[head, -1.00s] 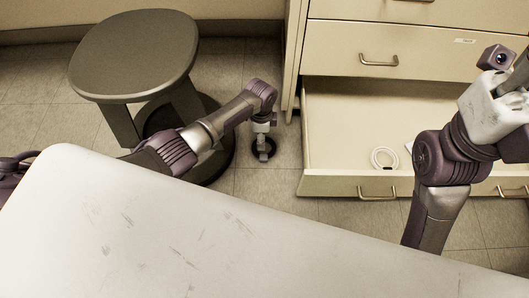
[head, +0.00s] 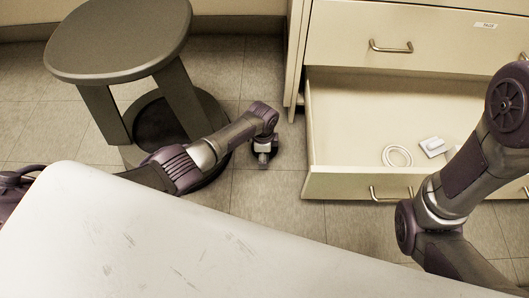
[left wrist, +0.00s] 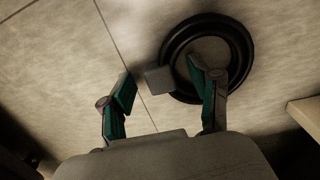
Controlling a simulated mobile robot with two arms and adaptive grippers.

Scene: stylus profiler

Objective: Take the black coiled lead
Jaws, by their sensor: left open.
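The black coiled lead (left wrist: 242,55) lies as a ring on the tiled floor, at the upper right of the left wrist view. A small grey block (left wrist: 159,79), which looks like its plug, sits at the coil's left edge. My left gripper (left wrist: 160,84) is open. The grey block shows between its fingertips, and the right finger overlaps the coil. I cannot tell whether the fingers touch either. In the head view my left gripper (head: 263,158) is over the coil and hides most of it. My right arm shows at the right, but its gripper is out of view.
A dark round stool (head: 120,40) stands left of my left arm. An open drawer (head: 350,185) at the right holds a white coiled cable (head: 397,156) and a white plug-like block (head: 433,147). A white tabletop (head: 180,250) fills the foreground.

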